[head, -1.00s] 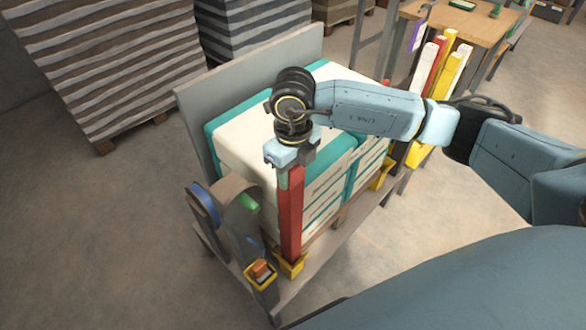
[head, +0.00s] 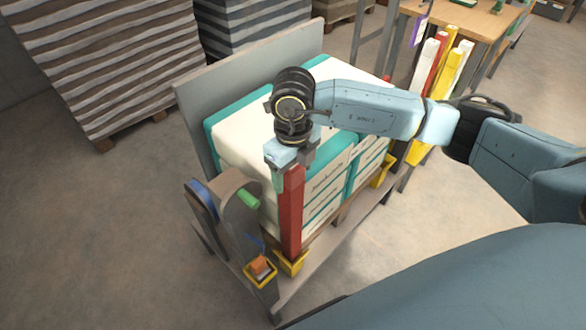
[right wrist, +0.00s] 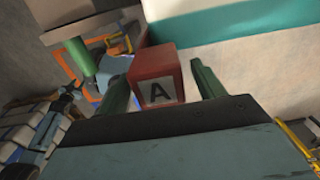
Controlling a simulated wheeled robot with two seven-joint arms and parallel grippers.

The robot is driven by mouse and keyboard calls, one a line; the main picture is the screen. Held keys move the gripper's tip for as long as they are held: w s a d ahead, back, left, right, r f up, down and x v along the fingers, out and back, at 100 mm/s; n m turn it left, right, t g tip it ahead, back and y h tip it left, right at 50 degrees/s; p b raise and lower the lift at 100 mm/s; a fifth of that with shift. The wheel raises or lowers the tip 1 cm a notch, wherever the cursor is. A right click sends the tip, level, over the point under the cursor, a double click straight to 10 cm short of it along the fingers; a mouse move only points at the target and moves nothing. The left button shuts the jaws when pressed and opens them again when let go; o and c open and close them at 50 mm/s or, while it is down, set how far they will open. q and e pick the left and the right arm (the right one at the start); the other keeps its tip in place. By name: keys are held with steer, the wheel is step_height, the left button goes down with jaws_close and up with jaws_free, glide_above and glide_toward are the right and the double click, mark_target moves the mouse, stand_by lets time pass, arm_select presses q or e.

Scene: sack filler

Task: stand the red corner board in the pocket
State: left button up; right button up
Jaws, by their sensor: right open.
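The red corner board (head: 290,212) stands upright at the near corner of the sack stack in the head view. Its lower end is in the yellow pocket (head: 291,263) at the base. In the right wrist view its top end (right wrist: 156,76) shows a letter A. My right gripper (head: 289,163) is just above the board's top. Its two green fingers (right wrist: 161,88) are open, one on each side of the board top, with a gap visible on the right side. My left gripper is not in view.
White and teal sacks (head: 254,142) are stacked against a grey back panel (head: 248,78). Another yellow pocket (head: 383,172) is at the right corner. More boards (head: 436,66) stand by a wooden table (head: 478,22). A strapping tool holder (head: 232,222) stands left of the board.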

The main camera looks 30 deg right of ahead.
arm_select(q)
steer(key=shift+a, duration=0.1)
arm_select(e)
step_height(320, 180, up, 6)
steer(key=shift+f+p, duration=0.2)
steer(key=shift+p, duration=0.15)
step_height(320, 180, up, 6)
steer(key=shift+r+p, duration=0.2)
steer(key=shift+p, duration=0.1)
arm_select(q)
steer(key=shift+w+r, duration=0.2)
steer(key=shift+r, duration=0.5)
arm_select(e)
steer(key=shift+r, duration=0.7)
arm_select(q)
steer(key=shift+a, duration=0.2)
